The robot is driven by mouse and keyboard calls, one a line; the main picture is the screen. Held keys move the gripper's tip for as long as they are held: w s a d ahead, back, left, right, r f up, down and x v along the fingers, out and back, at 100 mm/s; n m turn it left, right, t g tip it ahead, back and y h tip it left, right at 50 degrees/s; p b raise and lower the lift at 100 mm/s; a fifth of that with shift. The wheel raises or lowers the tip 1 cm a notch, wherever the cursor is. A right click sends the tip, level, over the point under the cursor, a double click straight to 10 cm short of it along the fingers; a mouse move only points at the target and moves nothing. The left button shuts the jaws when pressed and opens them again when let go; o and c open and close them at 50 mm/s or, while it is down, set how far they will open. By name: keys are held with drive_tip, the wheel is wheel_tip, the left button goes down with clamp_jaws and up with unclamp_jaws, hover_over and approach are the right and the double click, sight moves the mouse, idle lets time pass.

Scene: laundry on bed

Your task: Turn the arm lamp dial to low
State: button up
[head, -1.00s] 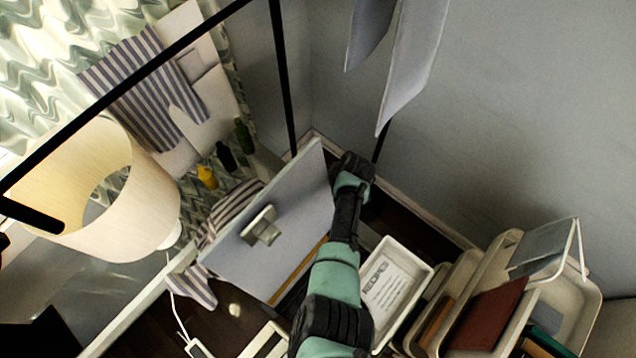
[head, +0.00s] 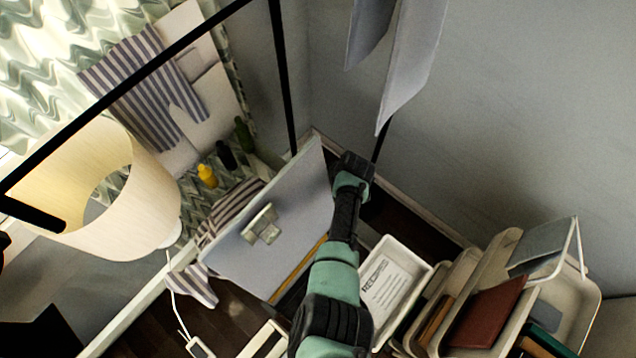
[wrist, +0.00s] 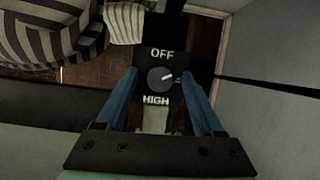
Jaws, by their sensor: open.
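The lamp dial (wrist: 160,77) is a small dark round knob on a black plate (wrist: 150,57) in the wrist view. OFF is printed above the knob and HIGH below it. Its light pointer mark points right and slightly up. My gripper (wrist: 160,72) is open, with one blue finger on each side of the knob. I cannot tell whether the fingertips touch the plate. In the head view my wrist hides the dial and the fingers. A large cream lampshade (head: 150,195) is at the left; I cannot tell whether it belongs to this dial.
A grey panel (head: 270,225) with a metal handle stands left of my arm. A white tray (head: 390,295) with a paper and racks with books (head: 490,312) are at the right. Grey panels (head: 415,60) hang above. Black bars cross the upper left. A striped cloth (wrist: 55,30) is near the gripper.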

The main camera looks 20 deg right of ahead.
wheel_tip(320, 180, up, 10)
drive_tip(key=p, duration=0.1)
idle(0.4)
